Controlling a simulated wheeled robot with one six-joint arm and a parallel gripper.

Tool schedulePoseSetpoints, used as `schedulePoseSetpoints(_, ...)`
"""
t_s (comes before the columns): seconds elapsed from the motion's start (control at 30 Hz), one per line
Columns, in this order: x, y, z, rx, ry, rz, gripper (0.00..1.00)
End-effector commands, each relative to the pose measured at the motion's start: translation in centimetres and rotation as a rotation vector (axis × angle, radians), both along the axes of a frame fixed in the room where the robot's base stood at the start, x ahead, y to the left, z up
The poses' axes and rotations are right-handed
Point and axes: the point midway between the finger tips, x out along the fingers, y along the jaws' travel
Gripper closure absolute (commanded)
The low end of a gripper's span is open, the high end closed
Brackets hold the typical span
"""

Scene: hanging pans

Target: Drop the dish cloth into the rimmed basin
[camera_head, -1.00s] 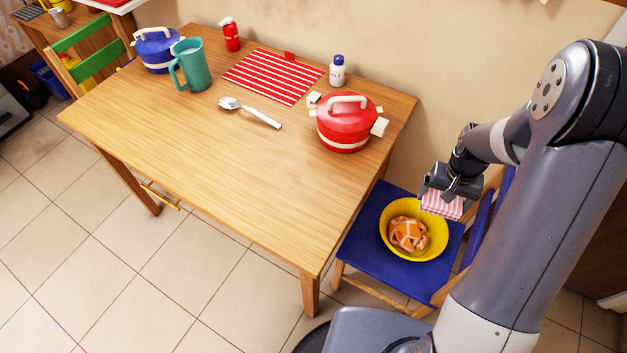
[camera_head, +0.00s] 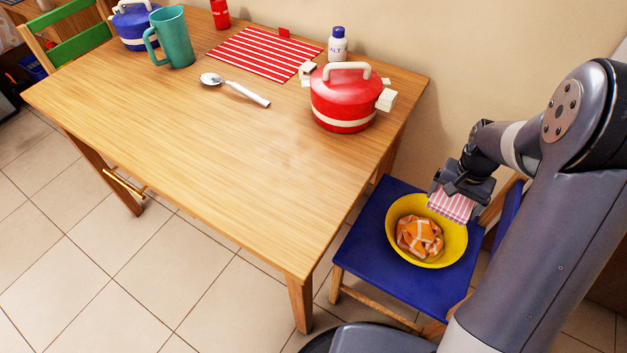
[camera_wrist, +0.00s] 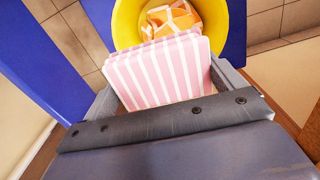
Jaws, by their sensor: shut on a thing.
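My gripper (camera_head: 460,190) is shut on a folded pink-and-white striped cloth (camera_head: 452,207). The cloth hangs below the jaws, over the upper right rim of the yellow basin (camera_head: 450,258). In the wrist view the striped cloth (camera_wrist: 158,72) sits between the two fingers and covers the near part of the yellow basin (camera_wrist: 128,22). An orange-and-white checked cloth (camera_head: 420,237) lies crumpled in the basin. It also shows past the striped cloth in the wrist view (camera_wrist: 180,16). The basin stands on the blue chair seat (camera_head: 372,255).
The wooden table (camera_head: 230,160) stands left of the chair. It holds a red pot (camera_head: 343,105), a spoon (camera_head: 235,88), a striped mat (camera_head: 262,58), a salt bottle (camera_head: 337,45), a teal pitcher (camera_head: 173,40) and a blue pot (camera_head: 132,32). Wall is behind the chair.

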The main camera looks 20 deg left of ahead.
Motion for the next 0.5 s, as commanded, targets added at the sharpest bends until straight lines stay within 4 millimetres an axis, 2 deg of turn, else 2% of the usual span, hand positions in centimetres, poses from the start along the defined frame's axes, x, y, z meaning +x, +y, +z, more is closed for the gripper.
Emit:
schedulePoseSetpoints(0.03, 0.1, 0.0, -1.7, 0.000, -0.001, -0.012, 0.39)
schedulePoseSetpoints(0.3, 0.5, 0.0, -5.3, 0.000, -0.002, -0.077, 0.39)
schedulePoseSetpoints(0.5, 0.8, 0.0, -7.3, -0.001, -0.002, -0.117, 0.39)
